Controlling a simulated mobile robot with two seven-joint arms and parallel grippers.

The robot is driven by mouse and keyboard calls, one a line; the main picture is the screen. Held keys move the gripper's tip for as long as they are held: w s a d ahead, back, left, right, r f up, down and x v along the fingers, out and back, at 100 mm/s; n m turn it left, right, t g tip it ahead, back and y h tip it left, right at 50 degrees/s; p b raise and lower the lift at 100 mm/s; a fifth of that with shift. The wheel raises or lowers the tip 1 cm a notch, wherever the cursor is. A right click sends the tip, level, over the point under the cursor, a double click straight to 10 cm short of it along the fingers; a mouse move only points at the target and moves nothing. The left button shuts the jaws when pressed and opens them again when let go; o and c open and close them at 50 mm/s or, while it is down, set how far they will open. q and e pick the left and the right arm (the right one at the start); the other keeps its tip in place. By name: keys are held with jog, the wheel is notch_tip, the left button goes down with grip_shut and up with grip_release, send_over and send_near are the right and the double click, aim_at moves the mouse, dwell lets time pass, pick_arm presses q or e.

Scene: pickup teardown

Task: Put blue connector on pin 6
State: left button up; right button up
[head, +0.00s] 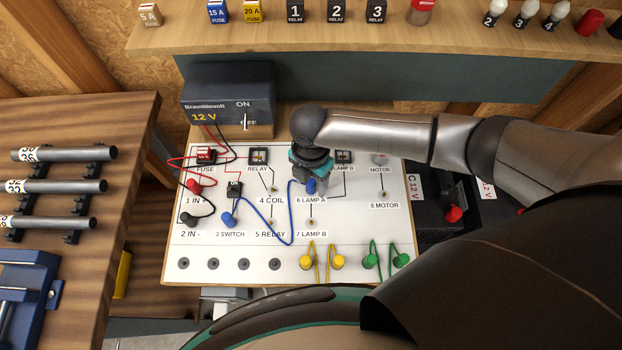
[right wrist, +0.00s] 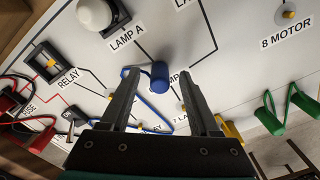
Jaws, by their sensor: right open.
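The white circuit board (head: 340,264) shows labelled pins. One blue connector (head: 310,187) stands just above the label "6 LAMP A", and the pin there is hidden by it. It also shows in the right wrist view (right wrist: 160,75), with its blue cable looping off to the left. Another blue connector (head: 228,220) is at "3 SWITCH". My right gripper (head: 311,175) is open over the lamp A area. In the right wrist view its fingertips (right wrist: 160,82) are apart on either side of the blue connector, with visible gaps. My left gripper is not in view.
A 12 V supply box (head: 226,100) stands behind the board. Yellow (head: 306,262) and green (head: 370,262) connectors with cables line the board's front edge. A red connector (head: 194,187) is at pin 1. A shelf (head: 400,36) with fuses and relays runs along the back.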

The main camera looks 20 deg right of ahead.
aim_at(311, 182)
notch_tip(311, 182, up, 15)
jog(key=p, duration=0.1)
jog(key=shift+r+p, duration=0.15)
jog(key=shift+p, duration=0.2)
jog(key=shift+s, duration=0.1)
